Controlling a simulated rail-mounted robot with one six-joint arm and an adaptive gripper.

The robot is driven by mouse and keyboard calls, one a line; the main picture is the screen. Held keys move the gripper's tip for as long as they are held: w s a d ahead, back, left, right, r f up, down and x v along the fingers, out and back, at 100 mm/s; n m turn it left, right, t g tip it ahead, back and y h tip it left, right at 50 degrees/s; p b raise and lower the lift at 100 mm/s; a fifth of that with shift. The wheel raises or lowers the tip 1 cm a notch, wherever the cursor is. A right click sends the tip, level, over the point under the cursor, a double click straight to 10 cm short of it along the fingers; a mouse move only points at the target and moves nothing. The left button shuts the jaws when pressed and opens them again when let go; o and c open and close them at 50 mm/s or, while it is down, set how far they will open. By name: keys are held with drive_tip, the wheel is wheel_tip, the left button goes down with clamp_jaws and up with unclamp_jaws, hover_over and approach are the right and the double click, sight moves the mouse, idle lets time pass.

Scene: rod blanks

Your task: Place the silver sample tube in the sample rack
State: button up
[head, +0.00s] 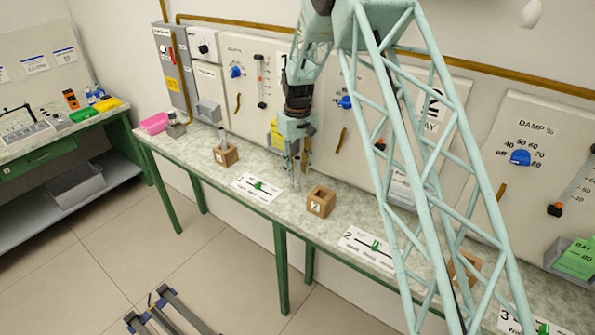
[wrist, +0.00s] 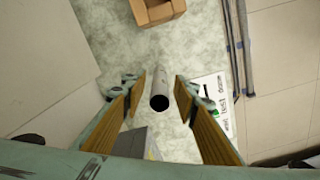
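The silver tube (head: 296,178) stands upright on the bench in the head view, directly under my gripper (head: 296,150). In the wrist view the tube (wrist: 160,98) shows its dark open end between the fingertips of my gripper (wrist: 159,88). The two tan finger pads are apart, with a gap on each side of the tube, so it is not gripped. Wooden block 2 (head: 320,203) stands to the right of the tube; its open, empty-looking top also shows in the wrist view (wrist: 160,12). I cannot tell which thing is the sample rack.
Another wooden block (head: 226,156) holds a thin upright piece, to the left. A white card with a green mark (head: 257,187) lies in front of the tube. A pink item (head: 153,124) is at the bench's left end. Wall panels (head: 240,75) with knobs stand close behind.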

wheel_tip(320, 180, up, 11)
drive_tip(key=shift+r, duration=0.25)
idle(0.4)
idle(0.8)
